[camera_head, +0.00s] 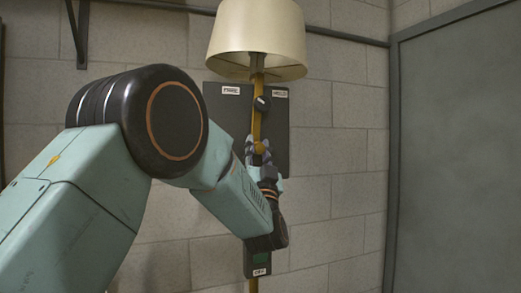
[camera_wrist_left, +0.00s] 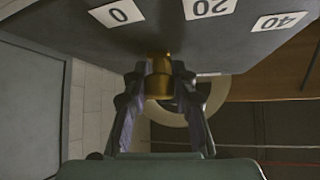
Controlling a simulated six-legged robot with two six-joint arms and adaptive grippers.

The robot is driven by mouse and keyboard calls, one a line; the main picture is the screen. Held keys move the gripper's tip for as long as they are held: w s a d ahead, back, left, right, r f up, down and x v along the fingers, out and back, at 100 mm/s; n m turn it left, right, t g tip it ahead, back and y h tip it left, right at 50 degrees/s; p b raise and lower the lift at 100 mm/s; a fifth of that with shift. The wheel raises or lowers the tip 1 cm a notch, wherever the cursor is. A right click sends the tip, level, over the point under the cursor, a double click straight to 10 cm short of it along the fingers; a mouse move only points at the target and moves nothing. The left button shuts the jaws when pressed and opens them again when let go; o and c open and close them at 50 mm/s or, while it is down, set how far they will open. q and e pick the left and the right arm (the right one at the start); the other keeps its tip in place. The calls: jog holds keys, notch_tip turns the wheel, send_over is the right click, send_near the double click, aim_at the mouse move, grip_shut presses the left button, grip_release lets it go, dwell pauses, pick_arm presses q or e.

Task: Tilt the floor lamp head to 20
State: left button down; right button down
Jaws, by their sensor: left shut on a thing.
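The floor lamp has a cream shade (camera_head: 257,38) on a thin brass pole (camera_head: 256,122). The shade looks nearly upright in the head view. My left gripper (camera_head: 258,148) is shut on the brass pole below the shade. In the left wrist view its two fingers (camera_wrist_left: 158,84) stand on either side of a brass fitting (camera_wrist_left: 158,62). A dark panel (camera_head: 222,118) behind the pole carries the angle labels 0 (camera_wrist_left: 118,15), 20 (camera_wrist_left: 208,7) and 40 (camera_wrist_left: 279,21) in the wrist view. My right gripper is not seen.
A black knob (camera_head: 262,103) sits by the pole between two white labels (camera_head: 230,90) too small to read surely. A dark box with a label (camera_head: 261,272) is lower on the pole. A grey panel (camera_head: 460,150) stands at the right, with a block wall (camera_head: 330,185) behind.

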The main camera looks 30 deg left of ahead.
pick_arm(q)
jog(key=shift+s+a+r+m+t+h+p, duration=0.15)
jog(key=shift+s+a+r+m+t+h, duration=0.2)
jog(key=shift+m+h, duration=0.6)
jog(key=shift+s+a+m+t+h+p, duration=0.1)
jog(key=shift+s+a+m+h, duration=0.3)
jog(key=shift+m+h, duration=0.55)
jog(key=shift+s+a+r+m+t+h+p, duration=0.2)
jog(key=shift+s+m+h, duration=0.4)
jog(key=shift+m, duration=0.6)
jog(key=shift+w, duration=0.15)
jog(key=c, duration=1.4)
grip_release()
jog(key=shift+w+f, duration=0.1)
jog(key=o, duration=0.3)
jog(key=shift+w+d+f, duration=0.1)
jog(key=shift+w+d, duration=0.05)
jog(key=shift+d, duration=0.05)
jog(key=shift+a, duration=0.1)
